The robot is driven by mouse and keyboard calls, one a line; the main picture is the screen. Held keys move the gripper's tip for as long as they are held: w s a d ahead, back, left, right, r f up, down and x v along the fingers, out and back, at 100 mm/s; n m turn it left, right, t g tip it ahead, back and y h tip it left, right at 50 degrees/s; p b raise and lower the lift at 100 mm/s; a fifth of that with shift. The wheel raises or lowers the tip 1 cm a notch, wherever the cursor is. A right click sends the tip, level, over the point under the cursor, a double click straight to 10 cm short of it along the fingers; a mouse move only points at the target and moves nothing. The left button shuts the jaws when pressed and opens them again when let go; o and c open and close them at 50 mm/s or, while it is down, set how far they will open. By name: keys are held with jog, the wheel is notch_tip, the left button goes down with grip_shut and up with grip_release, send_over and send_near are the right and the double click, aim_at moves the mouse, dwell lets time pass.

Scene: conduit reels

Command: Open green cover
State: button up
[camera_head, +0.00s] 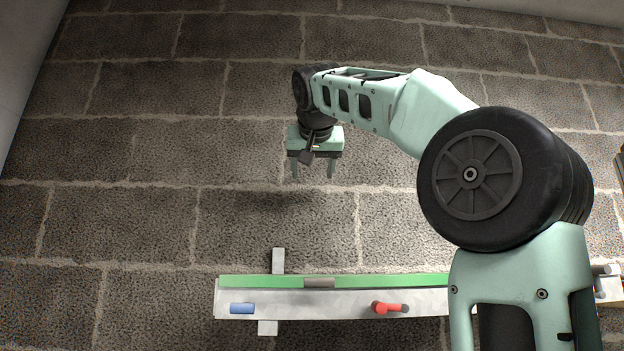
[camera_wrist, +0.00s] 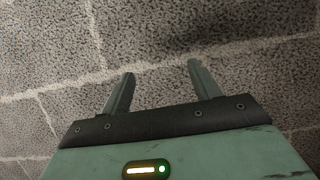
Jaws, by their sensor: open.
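The green cover (camera_head: 250,281) is a long strip along the far edge of a pale grey trunking box in the head view. A grey-brown handle-like block (camera_head: 319,283) sits on the strip. The cover's right part is hidden behind my arm. Whether it is shut I cannot tell for sure. My gripper (camera_head: 312,172) is open and empty. It is well beyond the cover, towards the top of the picture, and apart from it. In the wrist view, my gripper's two fingers (camera_wrist: 158,80) are spread with only paved floor between and beyond them.
The pale box (camera_head: 300,304) carries a blue block (camera_head: 242,308) at left and a red lever (camera_head: 388,307) near the middle. Grey tabs (camera_head: 278,260) stick out beyond it. A brown object (camera_head: 620,165) shows at the right edge. The stone paving around my gripper is clear.

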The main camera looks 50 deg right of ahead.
jog(key=v, duration=1.4)
jog(key=shift+s+a, duration=0.25)
jog(key=shift+a, duration=0.05)
jog(key=shift+c, duration=0.3)
